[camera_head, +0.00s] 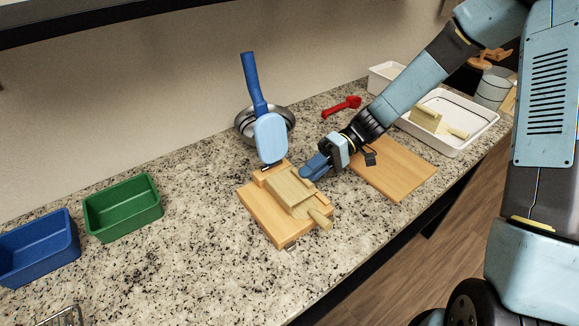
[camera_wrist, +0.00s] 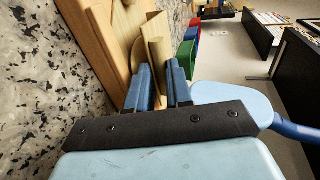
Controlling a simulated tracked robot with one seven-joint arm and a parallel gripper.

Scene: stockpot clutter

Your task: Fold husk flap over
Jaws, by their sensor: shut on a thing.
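A pale tan husk (camera_head: 286,192) lies on a wooden board (camera_head: 256,216) on the counter. A thicker pale roll sticks out from its near right end (camera_head: 319,219). My gripper (camera_head: 311,170) is at the husk's far right edge, low over the board. In the wrist view its two blue fingers (camera_wrist: 163,88) are closed around a tan, curved piece of the husk flap (camera_wrist: 158,56). The flap stands up from the board (camera_wrist: 103,40) there. The exact grip between the fingertips is partly hidden.
A light blue paddle (camera_head: 270,137) with a dark blue handle stands just behind the board, before a metal bowl (camera_head: 246,121). A bare wooden board (camera_head: 395,168) and white tray (camera_head: 467,146) lie right. Green (camera_head: 124,212) and blue (camera_head: 38,252) bins stand left.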

